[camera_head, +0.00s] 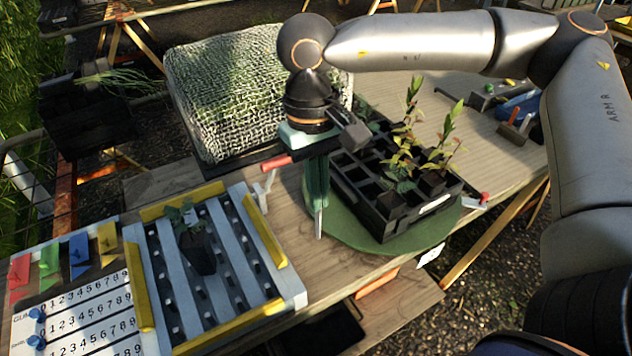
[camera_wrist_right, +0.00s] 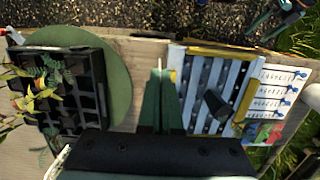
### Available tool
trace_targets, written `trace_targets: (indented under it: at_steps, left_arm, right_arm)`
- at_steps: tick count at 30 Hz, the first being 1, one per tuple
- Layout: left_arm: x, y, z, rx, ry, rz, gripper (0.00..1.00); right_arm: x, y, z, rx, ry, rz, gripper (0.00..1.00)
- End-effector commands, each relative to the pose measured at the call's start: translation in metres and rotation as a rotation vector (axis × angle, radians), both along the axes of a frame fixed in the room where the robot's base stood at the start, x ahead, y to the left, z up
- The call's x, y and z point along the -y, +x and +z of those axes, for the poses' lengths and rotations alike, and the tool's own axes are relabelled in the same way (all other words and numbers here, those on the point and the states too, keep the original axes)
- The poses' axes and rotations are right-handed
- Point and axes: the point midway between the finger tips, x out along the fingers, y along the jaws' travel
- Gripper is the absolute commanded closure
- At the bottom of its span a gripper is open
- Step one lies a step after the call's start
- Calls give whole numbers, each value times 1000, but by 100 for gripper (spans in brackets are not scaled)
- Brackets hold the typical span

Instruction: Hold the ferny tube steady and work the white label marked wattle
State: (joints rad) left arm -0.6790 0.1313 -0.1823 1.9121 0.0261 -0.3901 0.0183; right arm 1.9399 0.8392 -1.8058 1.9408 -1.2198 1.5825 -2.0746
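My right gripper (camera_head: 319,222) points down over the bare wood between the slatted rack and the black tray. Its green fingers look nearly together, with a thin pale sliver at the tips in the right wrist view (camera_wrist_right: 160,66); I cannot tell whether it is held. A dark tube with a small leafy plant (camera_head: 198,248) leans in the white slatted rack (camera_head: 290,283) and also shows in the wrist view (camera_wrist_right: 215,104). Leafy tubes (camera_head: 432,183) stand in the black tray (camera_head: 385,228). A white label (camera_head: 430,255) hangs by the table edge; no wattle lettering is readable. My left gripper is out of view.
The black tray rests on a round green mat (camera_head: 345,228). A mesh-covered block (camera_head: 225,85) lies behind. Coloured tags (camera_head: 80,250) and a number sheet (camera_head: 90,318) lie at left. A red-handled piece (camera_head: 277,162) and a pale forked piece (camera_head: 265,190) are beside my right gripper.

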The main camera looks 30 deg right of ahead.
Motion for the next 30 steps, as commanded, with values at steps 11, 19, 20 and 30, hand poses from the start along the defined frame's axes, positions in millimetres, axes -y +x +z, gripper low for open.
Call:
trace_targets:
  at_steps: [11,19,20,30]
  left_arm:
    - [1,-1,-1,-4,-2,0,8]
    - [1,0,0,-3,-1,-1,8]
    - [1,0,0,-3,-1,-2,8]
    - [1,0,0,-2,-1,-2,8]
  right_arm:
    - [-29,38,3,2,0,-348,100]
    - [-82,90,6,1,0,-915,100]
    - [-88,95,6,1,-1,-977,100]
    - [-157,140,9,2,1,-1629,100]
